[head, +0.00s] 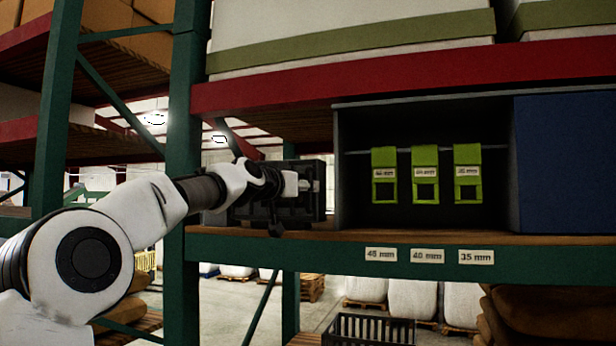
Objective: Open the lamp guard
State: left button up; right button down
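My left arm reaches in from the left, and its dark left gripper (276,208) is in front of a dark square frame-like unit (314,205) on the shelf. The frame stands just left of the open grey box. It may be the lamp guard, but I cannot tell for sure, and no lit lamp shows in it. The wrist and gripper hide its left and middle parts. The gripper's fingers blend into the dark frame, so whether they touch it, or are open or shut, is unclear. My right gripper is not in view.
An open grey box (345,165) holds three green gauges (425,175) on a rail. A blue panel (565,165) is at its right. The green shelf beam (340,258) carries labels 45, 40 and 35 mm. A green upright (183,130) stands left; a dark crate (370,328) is below.

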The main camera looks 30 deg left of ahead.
pick_arm(q)
jog(key=shift+w+d, duration=0.7)
jog(key=shift+w, duration=0.15)
jog(key=shift+a+f, duration=0.15)
jog(key=shift+a, duration=0.35)
jog(key=shift+c, duration=0.3)
jog(key=shift+s+a, duration=0.2)
jog(key=shift+a, duration=0.05)
jog(key=c, duration=0.6)
jog(key=shift+d, duration=0.3)
grip_shut()
jog(key=shift+a, duration=0.1)
